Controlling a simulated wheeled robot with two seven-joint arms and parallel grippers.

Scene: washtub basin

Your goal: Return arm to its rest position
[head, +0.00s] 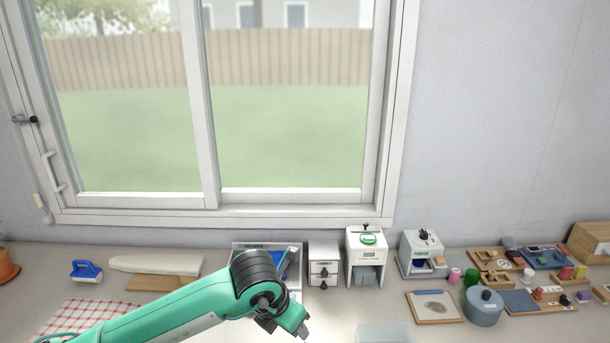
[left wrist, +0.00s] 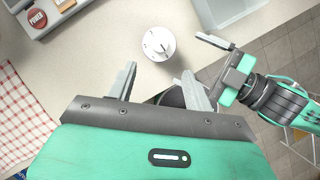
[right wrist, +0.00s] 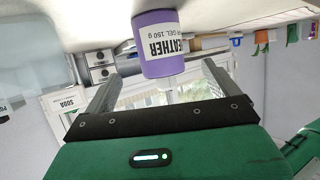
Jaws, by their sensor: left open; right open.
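My left arm comes in from the left in the head view, and its gripper (head: 302,328) is over the front of the counter, partly cut off by the lower edge. In the left wrist view my left gripper (left wrist: 159,70) is open with nothing between its fingers; a round white item (left wrist: 158,44) lies beyond the tips. My right gripper (right wrist: 160,72) is open in the right wrist view. A purple tub (right wrist: 158,45) with a white label shows between and beyond its fingers; I cannot tell its distance. My right arm (left wrist: 280,103) also shows in the left wrist view.
A checked cloth (head: 88,318), a blue-handled brush (head: 86,270) and an ironing board (head: 155,264) are at the left. White drawers (head: 323,264), a blue-grey pot (head: 483,307) and several small trays stand along the counter. The window is behind.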

